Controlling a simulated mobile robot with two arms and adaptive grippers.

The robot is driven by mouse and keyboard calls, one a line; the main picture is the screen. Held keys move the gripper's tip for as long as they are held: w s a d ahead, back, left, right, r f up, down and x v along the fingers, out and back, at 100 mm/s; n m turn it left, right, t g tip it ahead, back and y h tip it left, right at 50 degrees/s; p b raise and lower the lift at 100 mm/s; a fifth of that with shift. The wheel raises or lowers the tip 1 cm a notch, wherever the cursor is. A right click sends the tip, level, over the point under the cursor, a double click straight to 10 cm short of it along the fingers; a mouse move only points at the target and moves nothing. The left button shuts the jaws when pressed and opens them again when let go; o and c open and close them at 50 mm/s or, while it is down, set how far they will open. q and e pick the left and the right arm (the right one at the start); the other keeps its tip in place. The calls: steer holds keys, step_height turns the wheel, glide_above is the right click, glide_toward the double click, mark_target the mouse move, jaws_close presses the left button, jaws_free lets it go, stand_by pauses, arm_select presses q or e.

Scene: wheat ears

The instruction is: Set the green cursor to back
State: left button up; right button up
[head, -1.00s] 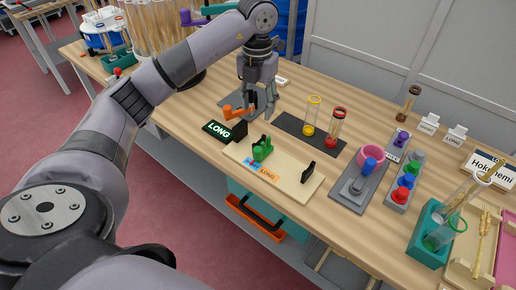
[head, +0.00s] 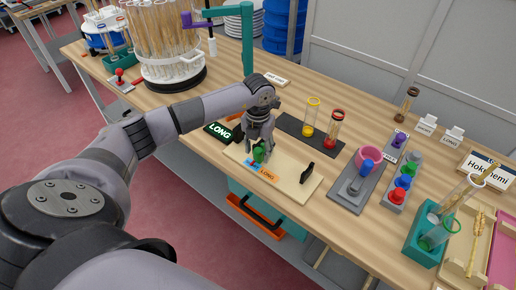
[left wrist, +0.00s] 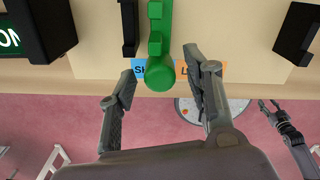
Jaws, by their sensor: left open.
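The green cursor (head: 260,153) sits on a cream board (head: 295,190) at the table's front edge, partly hidden by my left gripper in the head view. In the left wrist view the green cursor (left wrist: 160,68) is a bar with raised blocks and a round knob at its near end. My left gripper (left wrist: 159,92) is open, its fingers on either side of the knob with gaps, apparently not touching it. In the head view my left gripper (head: 260,150) is above the cursor. Blue (head: 252,163) and orange (head: 268,175) labels lie in front; the orange one reads LONG.
A black stop (head: 307,172) stands on the board's right. A lit LONG display (head: 219,131) is at its left. A dark tray with yellow-rimmed (head: 312,115) and red-rimmed (head: 336,128) tubes lies behind. My right gripper (left wrist: 270,104) shows small in the left wrist view.

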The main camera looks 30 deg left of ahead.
arm_select(q)
steer(key=shift+f, duration=0.2)
jaws_close()
stand_by(0.6)
